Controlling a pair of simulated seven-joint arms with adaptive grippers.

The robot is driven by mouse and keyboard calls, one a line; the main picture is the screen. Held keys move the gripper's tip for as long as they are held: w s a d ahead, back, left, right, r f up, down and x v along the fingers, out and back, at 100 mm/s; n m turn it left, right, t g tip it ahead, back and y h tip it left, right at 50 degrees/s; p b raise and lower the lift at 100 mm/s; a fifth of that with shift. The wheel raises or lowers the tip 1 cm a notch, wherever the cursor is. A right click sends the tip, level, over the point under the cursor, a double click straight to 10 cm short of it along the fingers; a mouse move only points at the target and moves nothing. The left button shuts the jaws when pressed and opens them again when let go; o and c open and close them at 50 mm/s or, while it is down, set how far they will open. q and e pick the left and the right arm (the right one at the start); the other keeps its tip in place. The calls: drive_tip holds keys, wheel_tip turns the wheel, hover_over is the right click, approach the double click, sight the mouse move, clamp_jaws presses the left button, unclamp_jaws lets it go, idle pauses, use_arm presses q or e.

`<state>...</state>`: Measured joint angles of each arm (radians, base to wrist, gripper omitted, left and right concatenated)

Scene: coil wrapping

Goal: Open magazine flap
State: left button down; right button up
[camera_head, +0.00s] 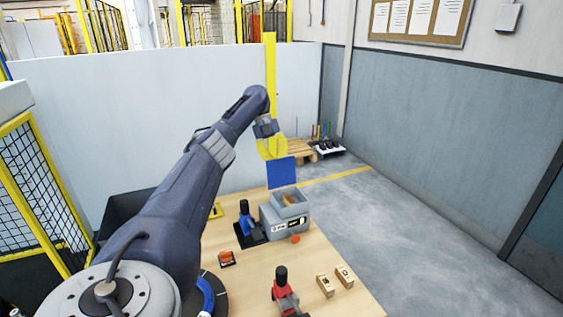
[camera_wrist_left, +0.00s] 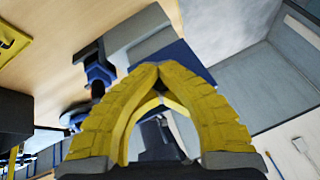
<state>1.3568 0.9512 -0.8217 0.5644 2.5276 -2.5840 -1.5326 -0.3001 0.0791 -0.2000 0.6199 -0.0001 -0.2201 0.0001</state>
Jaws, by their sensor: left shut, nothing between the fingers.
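The magazine is a grey box-shaped unit (camera_head: 270,222) on the wooden table in the head view. Its top is open, and something brownish shows inside. A blue flat flap (camera_head: 282,173) stands roughly upright at the back edge of the opening. My left gripper (camera_head: 272,156) has yellow fingers and is just above the flap's top edge; whether it touches is unclear. In the left wrist view the left fingertips (camera_wrist_left: 160,68) meet with nothing between them. The blue flap (camera_wrist_left: 198,66) shows partly behind them, beside the grey unit (camera_wrist_left: 137,32). My right gripper is not in view.
A blue-handled tool (camera_head: 245,220) stands left of the unit. A red tool (camera_head: 285,295), an orange-topped block (camera_head: 227,258) and two wooden blocks (camera_head: 325,285) are nearer on the table. A pallet (camera_head: 300,150) is on the floor behind. The table's middle is clear.

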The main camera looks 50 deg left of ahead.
use_arm(q)
drive_tip(key=c, duration=2.1)
unclamp_jaws()
drive_tip(key=shift+f, duration=0.1)
drive_tip(key=o, duration=0.6)
drive_tip(key=shift+o, duration=1.2)
drive_tip(key=shift+d, duration=0.1)
drive_tip(key=shift+o, duration=0.3)
drive_tip(key=shift+w+d, duration=0.1)
drive_tip(key=shift+w, duration=0.15)
drive_tip(key=shift+s, duration=0.15)
drive_tip(key=shift+r, duration=5.05)
